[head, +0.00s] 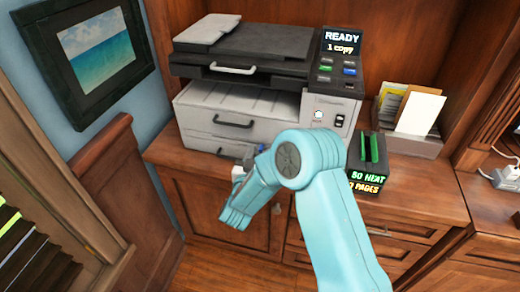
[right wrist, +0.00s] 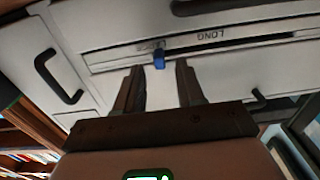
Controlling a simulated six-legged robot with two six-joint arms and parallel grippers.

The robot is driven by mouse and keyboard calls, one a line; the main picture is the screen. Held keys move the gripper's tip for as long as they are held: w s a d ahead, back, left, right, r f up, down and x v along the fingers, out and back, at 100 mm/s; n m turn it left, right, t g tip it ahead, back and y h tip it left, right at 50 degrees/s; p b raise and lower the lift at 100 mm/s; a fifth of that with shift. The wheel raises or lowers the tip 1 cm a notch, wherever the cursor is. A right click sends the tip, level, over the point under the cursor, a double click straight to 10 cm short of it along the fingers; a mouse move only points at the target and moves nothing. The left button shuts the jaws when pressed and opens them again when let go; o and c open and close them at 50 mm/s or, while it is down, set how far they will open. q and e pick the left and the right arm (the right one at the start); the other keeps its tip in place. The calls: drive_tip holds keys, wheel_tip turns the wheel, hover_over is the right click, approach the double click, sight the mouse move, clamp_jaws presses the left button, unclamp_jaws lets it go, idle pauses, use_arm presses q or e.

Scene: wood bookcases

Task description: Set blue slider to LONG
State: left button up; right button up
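A grey and white printer (head: 245,85) stands on the wooden cabinet. In the right wrist view the small blue slider (right wrist: 159,60) sits on a slotted track across its pale front. The word LONG (right wrist: 212,36) shows upside down, to the right of the slider in that view. A second label by the slider is too blurred to read. My right gripper (right wrist: 160,70) is open, with a fingertip on each side of the slider in the picture; I cannot tell whether they touch it. In the head view the right gripper (head: 243,160) is at the printer's lower front, partly behind my teal arm. My left gripper is not in view.
A black box with green lit text (head: 366,183) stands right of the printer. A paper holder (head: 412,140) is further right. Black drawer handles (right wrist: 62,78) project from the printer front. A framed picture (head: 95,45) hangs on the left wall.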

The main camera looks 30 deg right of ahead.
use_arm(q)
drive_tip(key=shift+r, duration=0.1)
use_arm(e)
drive_tip(key=shift+x, duration=0.9)
drive_tip(key=shift+a, duration=0.1)
clamp_jaws()
